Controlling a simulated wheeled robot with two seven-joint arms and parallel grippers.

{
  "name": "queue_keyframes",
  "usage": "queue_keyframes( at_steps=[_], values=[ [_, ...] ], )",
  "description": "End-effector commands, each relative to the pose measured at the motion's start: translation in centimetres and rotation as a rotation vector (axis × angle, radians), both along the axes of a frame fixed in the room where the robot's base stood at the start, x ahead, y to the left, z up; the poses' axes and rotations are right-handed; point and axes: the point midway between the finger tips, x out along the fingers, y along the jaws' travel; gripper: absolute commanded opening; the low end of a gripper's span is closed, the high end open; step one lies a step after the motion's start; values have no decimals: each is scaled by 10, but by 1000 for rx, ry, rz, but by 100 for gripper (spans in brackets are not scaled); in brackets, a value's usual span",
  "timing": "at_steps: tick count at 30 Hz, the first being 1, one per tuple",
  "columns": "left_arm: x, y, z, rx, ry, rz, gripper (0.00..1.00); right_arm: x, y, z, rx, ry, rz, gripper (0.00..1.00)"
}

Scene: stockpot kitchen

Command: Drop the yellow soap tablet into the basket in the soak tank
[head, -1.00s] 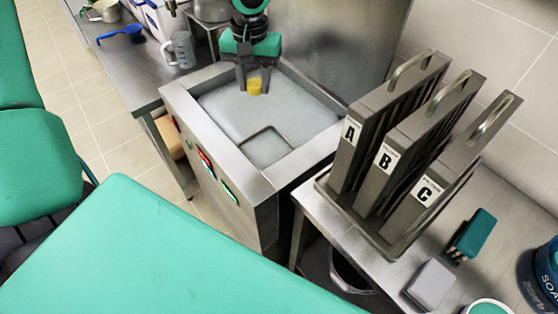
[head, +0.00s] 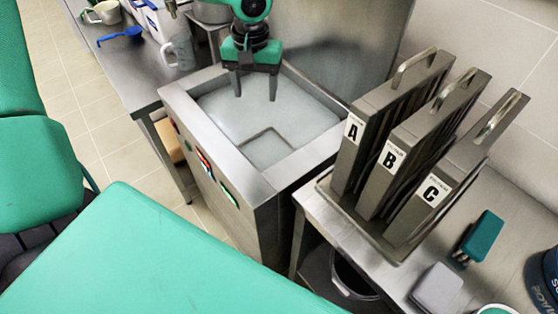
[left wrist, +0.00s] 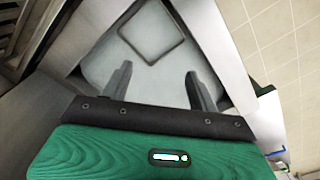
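My left gripper (head: 255,97) is over the far part of the soak tank (head: 233,160), fingers pointing down. Its two fingers are apart with nothing between them, as the left wrist view (left wrist: 158,73) also shows. The tank holds pale, cloudy liquid. The basket (head: 268,131) shows only as a dark square outline in the liquid toward the near side, also seen in the left wrist view (left wrist: 147,60). The yellow soap tablet is not visible in either current view. My right gripper is not in view.
Three metal racks labelled A, B (head: 391,155) and C stand on the right counter. A teal-handled brush (head: 482,236) and a grey block (head: 437,287) lie near them. A clear jug (head: 180,52) and blue scoop (head: 121,35) sit on the left counter.

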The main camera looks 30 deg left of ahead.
Motion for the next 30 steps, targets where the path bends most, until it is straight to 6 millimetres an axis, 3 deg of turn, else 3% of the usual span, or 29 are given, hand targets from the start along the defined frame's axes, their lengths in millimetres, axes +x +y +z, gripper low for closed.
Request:
queue_keyframes(
  at_steps=[8, 22, 30],
  values=[
    [1, 0, 9, -1, -3, 1, 60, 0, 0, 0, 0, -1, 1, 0],
    [1, 0, 108, -1, -4, 1, 60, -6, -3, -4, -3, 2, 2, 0],
    [0, 0, 136, 0, -1, 0, 60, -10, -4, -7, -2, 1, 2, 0]
  ],
)
